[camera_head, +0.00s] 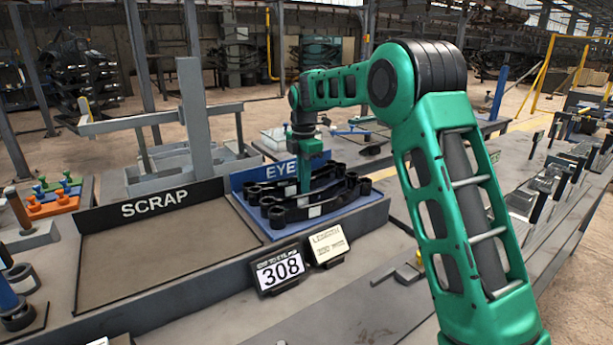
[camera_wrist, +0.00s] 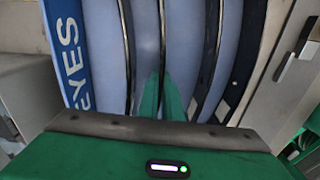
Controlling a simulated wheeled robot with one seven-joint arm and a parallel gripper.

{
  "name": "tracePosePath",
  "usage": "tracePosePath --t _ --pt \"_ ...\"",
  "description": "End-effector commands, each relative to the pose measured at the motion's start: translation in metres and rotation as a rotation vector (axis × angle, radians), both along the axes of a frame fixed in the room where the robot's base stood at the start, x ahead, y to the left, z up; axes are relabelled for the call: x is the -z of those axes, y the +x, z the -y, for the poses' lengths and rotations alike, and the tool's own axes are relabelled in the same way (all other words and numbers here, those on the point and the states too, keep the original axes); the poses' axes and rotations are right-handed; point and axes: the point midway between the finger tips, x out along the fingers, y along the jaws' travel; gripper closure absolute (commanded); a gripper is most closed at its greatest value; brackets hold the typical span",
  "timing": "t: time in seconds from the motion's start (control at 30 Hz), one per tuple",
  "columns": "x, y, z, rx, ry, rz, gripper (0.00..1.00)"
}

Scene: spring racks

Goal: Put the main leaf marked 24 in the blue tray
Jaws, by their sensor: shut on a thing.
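The blue tray (camera_head: 262,222), with a back board reading EYE, holds several black leaves (camera_head: 290,213) with eyed ends. It also shows in the wrist view, where its board (camera_wrist: 66,50) reads EYES. My gripper (camera_head: 305,186) points down into this tray, among the leaves. In the wrist view my green fingers (camera_wrist: 162,95) are shut on a thin dark leaf (camera_wrist: 162,35) standing on edge, with other leaves on both sides. No mark 24 is legible, so I cannot tell which leaf it is. I cannot tell whether the held leaf touches the tray floor.
Left of the blue tray is an empty bay (camera_head: 150,250) with a SCRAP board (camera_head: 155,205). A grey stand (camera_head: 195,110) rises behind. Orange holders (camera_head: 55,203) are at far left.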

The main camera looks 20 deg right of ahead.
Motion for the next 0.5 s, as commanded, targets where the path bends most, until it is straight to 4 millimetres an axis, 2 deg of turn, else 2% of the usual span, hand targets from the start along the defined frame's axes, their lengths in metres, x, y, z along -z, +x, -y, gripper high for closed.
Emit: tracePosePath --t 0.27,0.3,0.37,0.5 --pt "0.0018 0.0009 0.0 0.001 0.0 0.005 1.0" --pt "0.0038 0.0003 0.0001 0.001 0.0 0.001 0.9" --pt "0.0038 0.0002 0.0001 0.001 -0.001 0.001 0.76" --pt "0.0037 0.0003 0.0002 0.001 0.0 0.001 0.76"
